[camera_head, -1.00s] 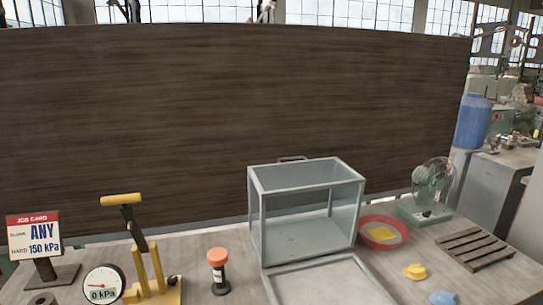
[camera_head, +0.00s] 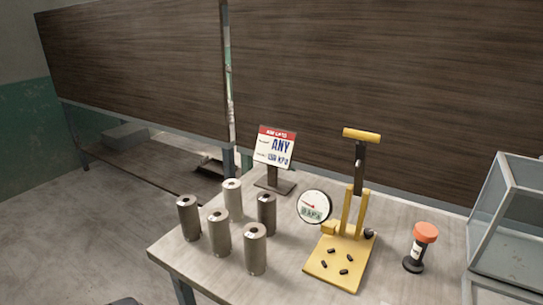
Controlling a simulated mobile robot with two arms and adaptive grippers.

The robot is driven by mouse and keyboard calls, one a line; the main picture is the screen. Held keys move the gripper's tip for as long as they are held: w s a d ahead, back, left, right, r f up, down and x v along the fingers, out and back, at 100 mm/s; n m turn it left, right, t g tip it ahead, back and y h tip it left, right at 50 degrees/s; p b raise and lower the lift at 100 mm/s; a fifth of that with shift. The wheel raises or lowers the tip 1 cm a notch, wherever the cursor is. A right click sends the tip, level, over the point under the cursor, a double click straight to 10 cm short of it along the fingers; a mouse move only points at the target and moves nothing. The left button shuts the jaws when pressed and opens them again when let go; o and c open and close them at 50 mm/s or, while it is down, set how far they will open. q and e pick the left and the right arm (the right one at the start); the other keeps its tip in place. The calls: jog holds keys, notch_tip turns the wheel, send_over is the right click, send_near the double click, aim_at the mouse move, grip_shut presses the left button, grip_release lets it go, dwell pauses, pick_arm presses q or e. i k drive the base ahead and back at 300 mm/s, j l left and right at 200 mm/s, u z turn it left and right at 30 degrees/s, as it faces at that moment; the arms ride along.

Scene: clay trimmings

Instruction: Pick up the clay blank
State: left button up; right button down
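Several upright grey-brown cylinders with a small dark hole in the top stand at the left end of the table. They look like the blanks: one at the far left (camera_head: 189,218), a paler one at the back (camera_head: 233,200), one at the back right (camera_head: 266,213), one in the middle (camera_head: 219,233) and one at the front (camera_head: 255,249). Neither of my grippers is in view.
A job card (camera_head: 275,148) reading "ANY" and "150 kPa" stands behind the cylinders. Right of them are a gauge (camera_head: 314,207), a yellow hand press (camera_head: 336,265), an orange-capped bottle (camera_head: 425,234) and a glass-sided box (camera_head: 508,215). The table's left edge is near the cylinders.

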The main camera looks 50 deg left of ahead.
aim_at(187, 205)
jog(key=k+u, duration=0.1)
jog(key=u, duration=1.95)
jog(key=k+l+u, duration=0.3)
jog(key=l, duration=0.25)
